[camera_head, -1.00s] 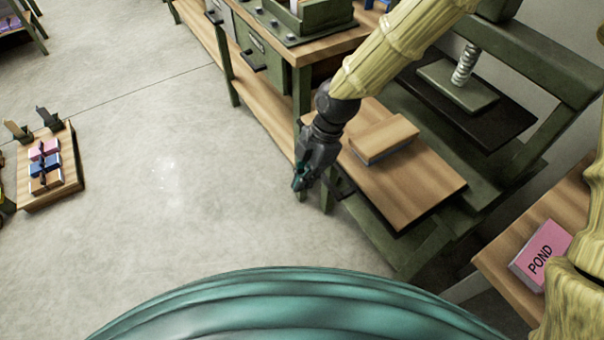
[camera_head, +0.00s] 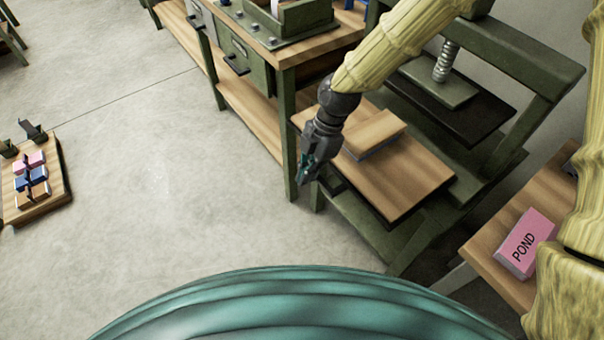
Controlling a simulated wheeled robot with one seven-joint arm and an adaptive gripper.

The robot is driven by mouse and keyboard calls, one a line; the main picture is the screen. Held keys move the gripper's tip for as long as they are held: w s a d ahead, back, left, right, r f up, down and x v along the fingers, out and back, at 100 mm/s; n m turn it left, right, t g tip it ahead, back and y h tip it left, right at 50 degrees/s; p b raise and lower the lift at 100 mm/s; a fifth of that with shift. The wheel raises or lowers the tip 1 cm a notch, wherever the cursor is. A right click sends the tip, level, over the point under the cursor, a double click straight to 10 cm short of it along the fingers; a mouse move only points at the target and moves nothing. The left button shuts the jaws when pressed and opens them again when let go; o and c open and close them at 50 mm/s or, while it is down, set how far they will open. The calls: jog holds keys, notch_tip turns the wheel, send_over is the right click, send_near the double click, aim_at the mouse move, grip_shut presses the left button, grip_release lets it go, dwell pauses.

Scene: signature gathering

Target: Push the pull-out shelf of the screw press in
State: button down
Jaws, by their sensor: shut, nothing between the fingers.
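The screw press (camera_head: 545,85) is a dark green frame with a metal screw and a pressing plate (camera_head: 440,85). Its wooden pull-out shelf (camera_head: 415,178) sticks out toward the front left, below and in front of the plate. A wood-topped block (camera_head: 375,132) lies on the shelf. My gripper (camera_head: 306,172) is shut and empty, pointing down at the shelf's front left edge, near a dark handle there. I cannot tell whether it touches the shelf or handle. My forearm hides the shelf's far left part and some of the press.
A green workbench (camera_head: 285,90) with drawers stands left of the press. A wooden table (camera_head: 530,200) with a pink block marked POND (camera_head: 525,243) is at the right. A board (camera_head: 45,205) with tied bundles is at the far left. The floor (camera_head: 150,180) between is clear.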

jog(key=w+d+p, duration=0.1)
jog(key=w+d, duration=0.3)
jog(key=d, duration=0.1)
jog(key=w+d+p, duration=0.2)
jog(key=w+d, duration=0.1)
jog(key=d, duration=0.2)
jog(key=w+d+p, duration=0.1)
jog(key=w+d, duration=0.3)
jog(key=d, duration=0.2)
jog(key=shift+w+p, duration=0.3)
jog(key=shift+p, duration=0.1)
jog(key=shift+a, duration=0.1)
